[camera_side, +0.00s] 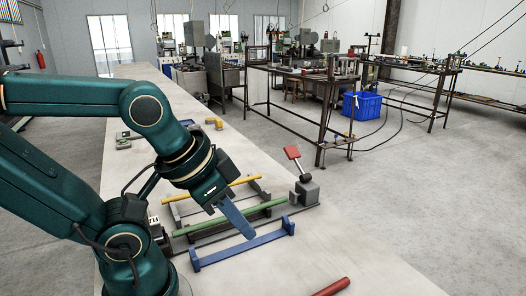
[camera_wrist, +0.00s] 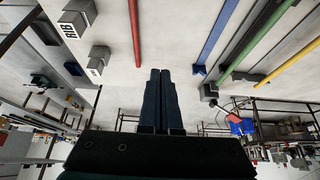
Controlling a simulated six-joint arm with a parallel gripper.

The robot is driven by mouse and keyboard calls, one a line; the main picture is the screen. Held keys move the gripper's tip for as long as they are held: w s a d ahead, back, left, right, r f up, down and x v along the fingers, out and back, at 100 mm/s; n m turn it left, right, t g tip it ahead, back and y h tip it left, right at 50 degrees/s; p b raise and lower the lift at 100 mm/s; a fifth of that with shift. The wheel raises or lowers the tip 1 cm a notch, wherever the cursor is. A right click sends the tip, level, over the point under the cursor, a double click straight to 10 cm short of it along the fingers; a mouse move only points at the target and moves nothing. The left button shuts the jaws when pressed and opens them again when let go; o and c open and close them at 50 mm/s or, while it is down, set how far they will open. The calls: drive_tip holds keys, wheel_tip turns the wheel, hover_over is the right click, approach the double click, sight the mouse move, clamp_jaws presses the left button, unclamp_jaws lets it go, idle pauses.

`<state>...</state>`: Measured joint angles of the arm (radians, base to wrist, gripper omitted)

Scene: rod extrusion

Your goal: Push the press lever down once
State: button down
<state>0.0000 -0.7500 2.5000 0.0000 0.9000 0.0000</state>
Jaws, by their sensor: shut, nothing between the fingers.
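The press lever (camera_side: 292,153) has a red handle tilted up above a small grey block (camera_side: 306,190) at the right end of a grey frame. In the wrist view the grey block (camera_wrist: 208,91) and a red part beside it (camera_wrist: 235,113) show right of the fingers. My gripper (camera_side: 247,232) is shut and empty, its blue fingers angled down to the right. It appears left of and nearer the camera than the lever, apart from it. In the wrist view the fingers (camera_wrist: 160,72) lie side by side, clear of the lever.
A green rod (camera_side: 219,221) and a yellow rod (camera_side: 231,185) lie across the grey frame. A blue bar with raised ends (camera_side: 240,248) stands in front. A red rod (camera_side: 332,287) lies at the table's lower right. The bench (camera_side: 350,255) is bare around it.

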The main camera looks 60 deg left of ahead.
idle(0.5)
drive_tip(key=w+a+r+t, duration=0.2)
drive_tip(key=w+r, duration=0.4)
drive_tip(key=w, duration=0.2)
drive_tip(key=w+a+r+t, duration=0.2)
drive_tip(key=w+r, duration=0.4)
drive_tip(key=w, duration=0.3)
drive_tip(key=w+a+y, duration=0.1)
drive_tip(key=w+a, duration=0.7)
drive_tip(key=w+a+f+n+g+y, duration=0.1)
drive_tip(key=w+a+f+n, duration=0.1)
drive_tip(key=a+f, duration=0.4)
drive_tip(key=a, duration=0.3)
drive_tip(key=shift+f+n, duration=0.4)
drive_tip(key=shift+w+f, duration=0.1)
hover_over(297, 162)
drive_tip(key=s, duration=0.1)
wheel_tip(297, 162, down, 7)
drive_tip(key=shift+a, duration=0.3)
